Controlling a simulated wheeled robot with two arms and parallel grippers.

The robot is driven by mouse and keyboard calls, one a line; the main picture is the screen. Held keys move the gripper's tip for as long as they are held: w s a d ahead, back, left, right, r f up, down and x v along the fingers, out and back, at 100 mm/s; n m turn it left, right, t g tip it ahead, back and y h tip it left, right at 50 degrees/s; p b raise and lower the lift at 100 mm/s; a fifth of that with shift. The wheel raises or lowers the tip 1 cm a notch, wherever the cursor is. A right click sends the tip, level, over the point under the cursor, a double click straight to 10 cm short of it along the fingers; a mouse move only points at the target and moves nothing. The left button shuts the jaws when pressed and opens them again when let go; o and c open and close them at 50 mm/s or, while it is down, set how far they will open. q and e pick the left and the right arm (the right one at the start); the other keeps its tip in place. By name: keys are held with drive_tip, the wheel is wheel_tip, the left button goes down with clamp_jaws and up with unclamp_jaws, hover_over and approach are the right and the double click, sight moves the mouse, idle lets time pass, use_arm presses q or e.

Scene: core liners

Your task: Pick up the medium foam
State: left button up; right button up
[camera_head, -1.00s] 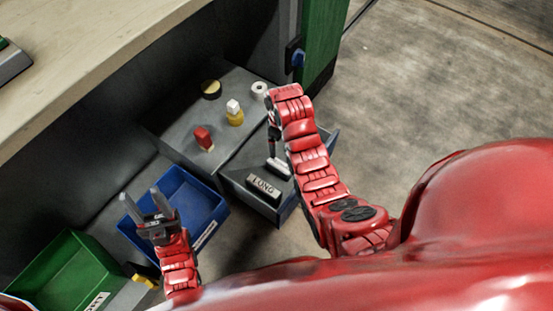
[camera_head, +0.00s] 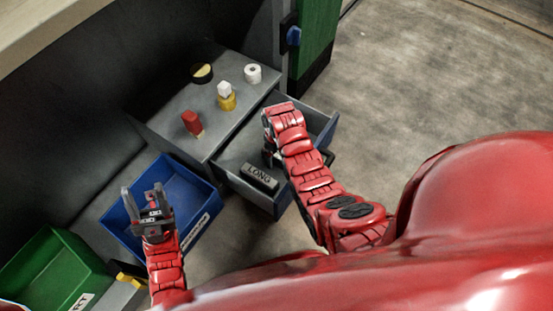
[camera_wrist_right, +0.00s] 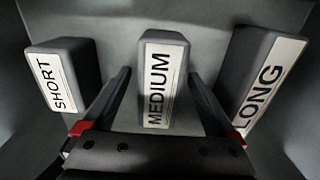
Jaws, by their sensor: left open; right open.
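The medium foam (camera_wrist_right: 163,70) is a dark grey block with a white label reading MEDIUM, in the middle of the right wrist view. My right gripper (camera_wrist_right: 162,95) is open, with one finger on each side of the block and a gap visible on both sides. In the head view my right gripper (camera_head: 270,158) reaches down into the open drawer (camera_head: 235,180), where my arm hides the medium foam. My left gripper (camera_head: 146,196) is open and empty above the blue bin (camera_head: 190,190).
The short foam (camera_wrist_right: 62,75) stands to the left and the long foam (camera_wrist_right: 265,75) to the right in the wrist view; the long foam also shows in the head view (camera_head: 259,176). Several small items, including a red one (camera_head: 191,122), stand on the cabinet top. A green bin (camera_head: 55,270) is at lower left.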

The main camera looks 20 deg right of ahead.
drive_tip(key=shift+f, duration=0.35)
drive_tip(key=shift+r, duration=0.1)
drive_tip(key=c, duration=1.4)
